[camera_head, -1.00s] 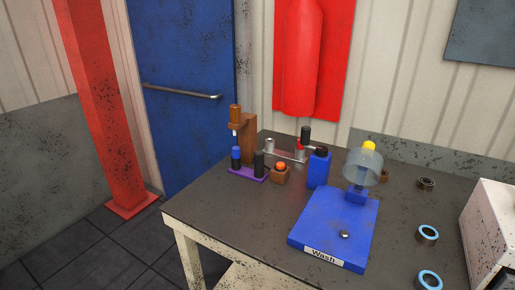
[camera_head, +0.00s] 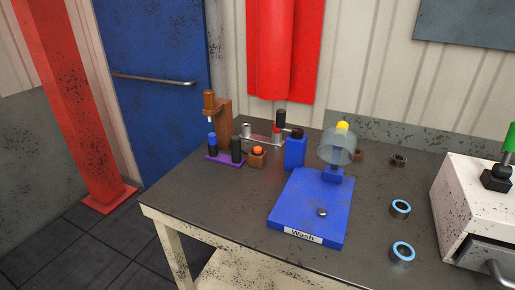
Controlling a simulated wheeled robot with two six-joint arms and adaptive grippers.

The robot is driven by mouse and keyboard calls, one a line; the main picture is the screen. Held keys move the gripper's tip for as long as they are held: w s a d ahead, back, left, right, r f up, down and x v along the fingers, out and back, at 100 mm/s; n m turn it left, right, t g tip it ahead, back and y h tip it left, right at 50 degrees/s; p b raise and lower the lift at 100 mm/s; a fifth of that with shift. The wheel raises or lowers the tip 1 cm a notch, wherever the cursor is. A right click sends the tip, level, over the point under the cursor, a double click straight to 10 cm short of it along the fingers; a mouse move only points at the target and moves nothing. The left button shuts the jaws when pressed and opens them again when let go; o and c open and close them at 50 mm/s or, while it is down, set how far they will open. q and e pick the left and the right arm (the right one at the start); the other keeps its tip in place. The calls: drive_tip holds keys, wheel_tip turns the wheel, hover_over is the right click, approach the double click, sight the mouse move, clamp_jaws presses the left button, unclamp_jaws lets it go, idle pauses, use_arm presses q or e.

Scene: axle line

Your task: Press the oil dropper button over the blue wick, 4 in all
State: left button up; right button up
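The oil dropper is a brown stand (camera_head: 222,118) with an overhanging head at the back left of the table. A blue-topped wick (camera_head: 212,141) stands under its nozzle on a purple base (camera_head: 224,161). A black-topped wick (camera_head: 237,150) stands beside it on the same base. A small brown box with an orange button (camera_head: 258,150) sits just right of the base. The button looks raised. Neither of my grippers shows in the head view.
A blue board labelled Wash (camera_head: 303,235) carries a clear cup with a yellow top (camera_head: 338,148). Blue-ringed parts (camera_head: 400,209) and a white machine (camera_head: 470,205) are at right. The table's front left is clear.

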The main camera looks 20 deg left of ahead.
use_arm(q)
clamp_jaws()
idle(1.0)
